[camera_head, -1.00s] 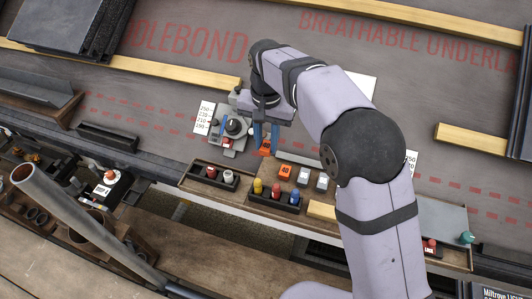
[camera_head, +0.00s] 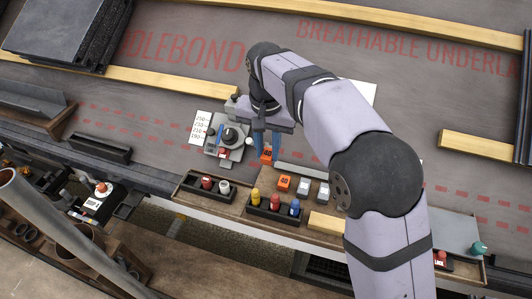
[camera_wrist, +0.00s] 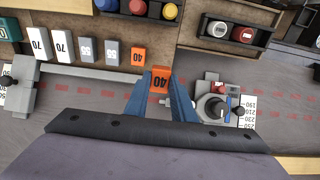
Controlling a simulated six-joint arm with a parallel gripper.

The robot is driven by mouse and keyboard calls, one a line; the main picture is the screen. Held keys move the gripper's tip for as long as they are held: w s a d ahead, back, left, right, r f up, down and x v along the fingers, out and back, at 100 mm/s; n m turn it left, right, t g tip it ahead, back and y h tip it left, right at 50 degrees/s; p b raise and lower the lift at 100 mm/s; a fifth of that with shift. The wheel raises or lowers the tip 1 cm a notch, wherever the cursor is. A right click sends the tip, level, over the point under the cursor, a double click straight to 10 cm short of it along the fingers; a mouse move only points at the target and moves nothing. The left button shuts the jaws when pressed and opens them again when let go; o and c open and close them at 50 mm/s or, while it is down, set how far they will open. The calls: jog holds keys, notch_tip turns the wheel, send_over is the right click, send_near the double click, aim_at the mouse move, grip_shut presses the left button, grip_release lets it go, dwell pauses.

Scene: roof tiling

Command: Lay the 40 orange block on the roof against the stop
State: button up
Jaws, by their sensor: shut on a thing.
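My gripper (camera_head: 267,146) has two blue fingers and is shut on an orange block marked 40 (camera_head: 266,154). It is over the roof strip just beyond the block tray. In the wrist view the held block (camera_wrist: 160,78) sits between the fingertips (camera_wrist: 160,90). A grey fixture with a black knob and red button (camera_head: 228,140) stands close to its left; it also shows to the right in the wrist view (camera_wrist: 213,108). A gap shows between block and fixture there. I cannot tell whether the block touches the roof. A second orange 40 block (camera_head: 285,183) rests on the tray.
Grey and white numbered blocks (camera_wrist: 86,48) stand in a row on the wooden tray (camera_head: 240,207). A thin pale rail (camera_wrist: 90,72) runs beside them to another grey fixture (camera_wrist: 20,85). Coloured-cap bottles (camera_head: 275,205) stand near the front. Wooden battens (camera_head: 150,73) lie behind on the roof.

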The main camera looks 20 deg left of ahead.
jog(key=shift+w+d+f+t+b, duration=0.3)
jog(key=shift+d+t+b, duration=0.4)
jog(key=shift+b, duration=2.15)
jog(key=shift+w+d+f+t+b, duration=0.15)
jog(key=shift+w+d+t+b, duration=0.35)
jog(key=shift+b, duration=2.3)
jog(key=shift+d+t+b, duration=0.3)
jog(key=shift+t+b, duration=0.2)
jog(key=shift+b, duration=0.5)
jog(key=shift+w+d+f+b, duration=0.1)
jog(key=shift+d+b, duration=0.15)
jog(key=shift+b, duration=0.75)
jog(key=t+b, duration=0.1)
jog(key=b, duration=0.2)
jog(key=w+d+t+b, duration=0.1)
jog(key=b, duration=0.2)
jog(key=shift+d+f, duration=0.15)
jog(key=shift+d, duration=0.1)
jog(key=shift+d+f+t+b, duration=0.1)
jog(key=shift+d+t+b, duration=0.25)
jog(key=shift+b, duration=0.65)
jog(key=shift+b+x, duration=1.95)
jog(key=shift+x, duration=1.4)
jog(key=shift+w+a+f, duration=0.1)
jog(key=shift+w+f, duration=0.1)
jog(key=shift+w, duration=0.05)
jog(key=shift+w+f, duration=0.1)
jog(key=shift+f, duration=0.1)
